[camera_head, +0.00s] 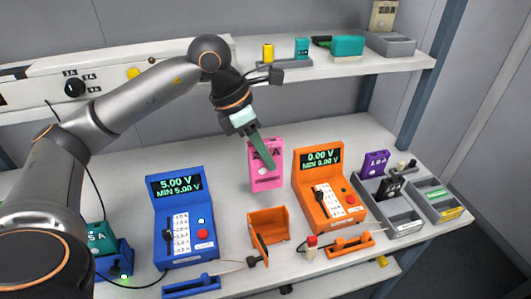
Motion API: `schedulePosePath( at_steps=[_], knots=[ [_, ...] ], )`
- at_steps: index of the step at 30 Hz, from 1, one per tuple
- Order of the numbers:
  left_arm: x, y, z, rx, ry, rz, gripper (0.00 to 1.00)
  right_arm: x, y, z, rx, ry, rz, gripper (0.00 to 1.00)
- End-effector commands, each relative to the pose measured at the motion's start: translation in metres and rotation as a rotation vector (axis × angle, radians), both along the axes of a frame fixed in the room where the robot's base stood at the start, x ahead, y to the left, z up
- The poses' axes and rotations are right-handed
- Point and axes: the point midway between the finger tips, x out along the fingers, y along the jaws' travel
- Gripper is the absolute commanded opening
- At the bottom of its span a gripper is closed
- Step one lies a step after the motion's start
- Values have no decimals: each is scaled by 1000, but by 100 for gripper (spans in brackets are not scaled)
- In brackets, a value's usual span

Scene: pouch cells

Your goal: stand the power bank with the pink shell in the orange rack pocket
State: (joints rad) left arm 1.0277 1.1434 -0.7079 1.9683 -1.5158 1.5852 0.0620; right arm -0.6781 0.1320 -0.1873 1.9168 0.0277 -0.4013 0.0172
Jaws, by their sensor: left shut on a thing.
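The pink power bank (265,183) is upright in the middle of the head view, its broad face toward me. My left gripper (264,158) reaches down from above and is shut on its upper part, covering some of the printing there. The orange rack pocket (268,222) is an open holder on the worktop, below the power bank in the picture. The power bank is apart from the pocket and looks to be behind or above it. I cannot tell whether its lower edge touches the worktop. My right gripper is not in view.
An orange meter (325,188) reading 0.00 V stands right of the pocket, a blue meter (182,218) reading 5.00 V to the left. Grey trays (405,226) with other cells are at the right. A shelf (400,66) overhangs the back.

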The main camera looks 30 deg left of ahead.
Motion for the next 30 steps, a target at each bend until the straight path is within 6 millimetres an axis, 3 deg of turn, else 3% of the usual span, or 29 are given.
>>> schedulePosePath(
  at_steps=[7, 18, 30],
  knots=[
    [-1, -2, -19, -2, -1, 0, 0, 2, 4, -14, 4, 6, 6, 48],
    [-5, -6, -58, -2, -2, 0, 0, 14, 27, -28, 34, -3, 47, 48],
    [-6, -7, -67, -2, -2, 0, 0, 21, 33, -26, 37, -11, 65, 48]
  ],
)
